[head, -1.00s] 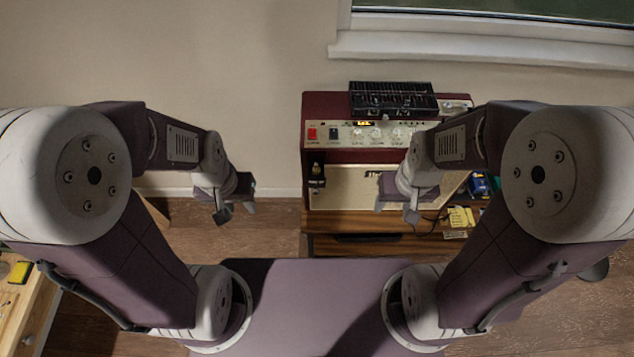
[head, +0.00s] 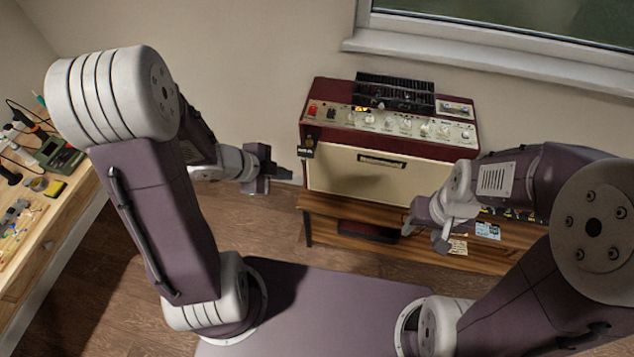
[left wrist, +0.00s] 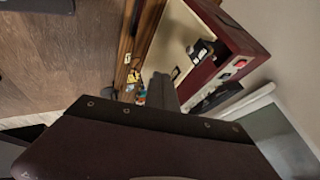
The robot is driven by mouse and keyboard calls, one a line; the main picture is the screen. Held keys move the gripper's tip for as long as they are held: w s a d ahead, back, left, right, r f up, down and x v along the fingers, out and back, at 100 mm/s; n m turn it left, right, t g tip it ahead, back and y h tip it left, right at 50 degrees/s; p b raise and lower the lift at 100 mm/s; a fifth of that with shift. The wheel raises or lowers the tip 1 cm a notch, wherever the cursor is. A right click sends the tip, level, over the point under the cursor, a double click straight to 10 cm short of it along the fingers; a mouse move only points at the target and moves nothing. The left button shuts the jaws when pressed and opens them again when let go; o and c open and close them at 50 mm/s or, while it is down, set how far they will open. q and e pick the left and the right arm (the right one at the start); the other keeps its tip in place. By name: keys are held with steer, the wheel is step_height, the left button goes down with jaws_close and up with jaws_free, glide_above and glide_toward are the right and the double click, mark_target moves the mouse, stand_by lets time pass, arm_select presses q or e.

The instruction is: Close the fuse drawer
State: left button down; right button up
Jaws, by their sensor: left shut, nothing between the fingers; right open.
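The red guitar amplifier (head: 395,150) stands on a low wooden stand, with a pale front and a row of knobs and switches on its control panel (head: 400,122). In the left wrist view the shut fingers (left wrist: 163,90) point toward the amplifier (left wrist: 225,50). My right gripper (head: 422,226) is open and empty, in front of the stand's right part.
The wooden stand (head: 325,205) holds a dark box (head: 368,232) on its lower shelf and yellow notes (head: 458,246) at its right. A workbench (head: 50,215) with tools is at the left; a window sill (head: 480,65) is behind.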

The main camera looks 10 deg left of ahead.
arm_select(q)
steer(key=w+d+f+b, duration=0.1)
steer(key=w+f+b, duration=0.1)
steer(key=w+f, duration=0.6)
steer(key=shift+w+f+n, duration=0.25)
steer(key=shift+w+n, duration=0.15)
steer(key=shift+w, duration=0.45)
arm_select(e)
steer(key=shift+w+a+f, duration=0.3)
steer(key=shift+a+f, duration=0.05)
steer(key=shift+f, duration=0.3)
steer(key=shift+w+a+f, duration=0.25)
steer(key=shift+a+f, duration=0.1)
steer(key=shift+f, duration=0.25)
steer(key=shift+r, duration=0.1)
